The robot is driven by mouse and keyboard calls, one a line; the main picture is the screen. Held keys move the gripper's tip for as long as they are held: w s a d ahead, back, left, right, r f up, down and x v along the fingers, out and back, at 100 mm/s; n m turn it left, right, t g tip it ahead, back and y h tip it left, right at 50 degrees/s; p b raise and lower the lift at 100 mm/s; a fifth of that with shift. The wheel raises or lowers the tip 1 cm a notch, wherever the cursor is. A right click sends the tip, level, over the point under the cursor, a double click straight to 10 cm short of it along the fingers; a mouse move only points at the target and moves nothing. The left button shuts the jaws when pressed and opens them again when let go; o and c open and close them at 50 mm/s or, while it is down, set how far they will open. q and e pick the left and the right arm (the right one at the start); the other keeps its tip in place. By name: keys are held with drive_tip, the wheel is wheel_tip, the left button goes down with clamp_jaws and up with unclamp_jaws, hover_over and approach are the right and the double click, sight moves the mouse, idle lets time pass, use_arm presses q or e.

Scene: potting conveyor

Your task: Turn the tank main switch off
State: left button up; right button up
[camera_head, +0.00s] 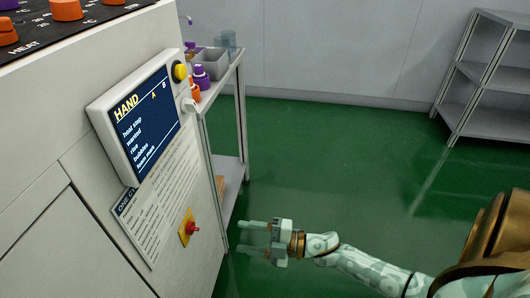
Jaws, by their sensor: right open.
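A red rotary switch (193,228) on a yellow plate (184,236) sits low on the front of the white cabinet (190,268), near its right edge. It looks like a main switch; no label on it is readable, and I cannot tell its setting. My right gripper (239,236) is open and empty, to the right of the switch. Its fingers point left toward the cabinet and appear apart from the switch. My left gripper is not in view.
Above the switch are a screen panel (143,118) reading HAND, a yellow button (180,72) and a printed sheet (158,210). A shelf rack (240,105) with bottles stands behind the cabinet. Grey shelves (483,75) stand back right. The green floor (330,150) between is clear.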

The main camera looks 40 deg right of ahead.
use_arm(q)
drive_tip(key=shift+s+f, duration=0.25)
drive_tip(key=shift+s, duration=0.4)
use_arm(e)
drive_tip(key=shift+v, duration=1.9)
